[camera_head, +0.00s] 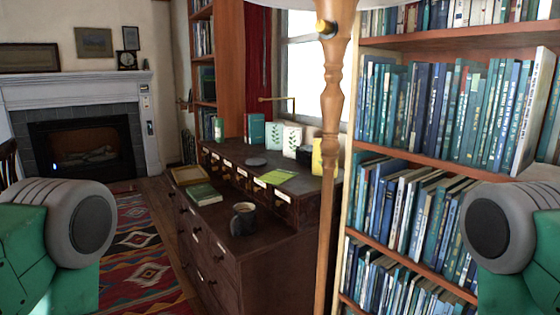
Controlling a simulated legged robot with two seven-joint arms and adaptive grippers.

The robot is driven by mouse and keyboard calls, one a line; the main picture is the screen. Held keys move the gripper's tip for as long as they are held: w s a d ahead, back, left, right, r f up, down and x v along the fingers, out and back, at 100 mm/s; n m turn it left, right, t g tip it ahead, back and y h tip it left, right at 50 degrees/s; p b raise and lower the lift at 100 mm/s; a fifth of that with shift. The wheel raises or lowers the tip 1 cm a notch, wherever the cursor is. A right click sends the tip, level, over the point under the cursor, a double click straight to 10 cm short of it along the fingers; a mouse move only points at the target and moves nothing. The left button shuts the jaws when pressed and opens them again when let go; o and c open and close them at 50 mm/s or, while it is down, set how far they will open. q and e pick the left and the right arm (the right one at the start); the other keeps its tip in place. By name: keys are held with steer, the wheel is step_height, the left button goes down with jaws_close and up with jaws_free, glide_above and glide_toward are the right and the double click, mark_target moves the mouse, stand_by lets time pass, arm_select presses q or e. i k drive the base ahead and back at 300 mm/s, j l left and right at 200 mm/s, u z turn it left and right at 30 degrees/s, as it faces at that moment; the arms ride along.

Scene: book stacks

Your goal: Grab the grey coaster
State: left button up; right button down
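A flat, round, dark grey coaster (254,162) lies on the raised back shelf of the dark wooden dresser (270,262). Nothing rests on it. A dark mug (243,219) stands on the lower front top of the dresser, nearer to me. Only green and grey links of my two arms show, at the lower left and right edges. Neither gripper is in view.
A wooden lamp post (332,130) stands upright before the dresser's right end. A tall bookcase (430,165) fills the right. A green book (203,194), a tray (188,175) and a green booklet (277,177) lie on the dresser. A patterned rug (140,255) covers the floor at left.

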mark_target(253, 162)
steer(key=i+j+z, duration=0.1)
steer(key=z, duration=0.3)
steer(key=i+j+z, duration=0.1)
steer(key=j+z, duration=0.45)
steer(key=z, duration=0.25)
steer(key=i+j+z, duration=0.1)
steer(key=j+z, duration=0.3)
steer(key=l, duration=0.15)
